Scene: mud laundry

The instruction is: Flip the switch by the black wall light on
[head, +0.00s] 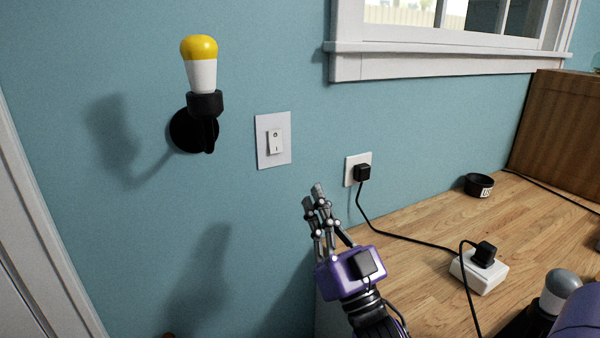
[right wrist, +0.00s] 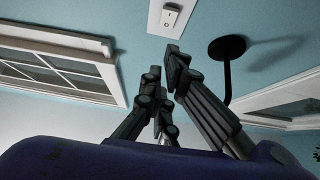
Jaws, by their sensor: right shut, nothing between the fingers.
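The black wall light (head: 204,104) is fixed to the blue wall and holds a white bulb with a yellow top. Its black base (right wrist: 228,47) also shows in the right wrist view. The white switch (head: 275,141) sits on a pale plate to the right of the light, with "O" at the top and "I" at the bottom of its rocker. It shows at the top of the right wrist view (right wrist: 172,15). My right gripper (head: 314,196) is shut and empty, fingers pointing up, below and right of the switch, apart from it in the picture. My left gripper is not in view.
A wall outlet (head: 351,168) with a black plug is right of the switch. Its cord runs over the wooden counter (head: 420,215) to a white power block (head: 478,270). A black round container (head: 479,185) stands farther back. A window (head: 440,50) is above.

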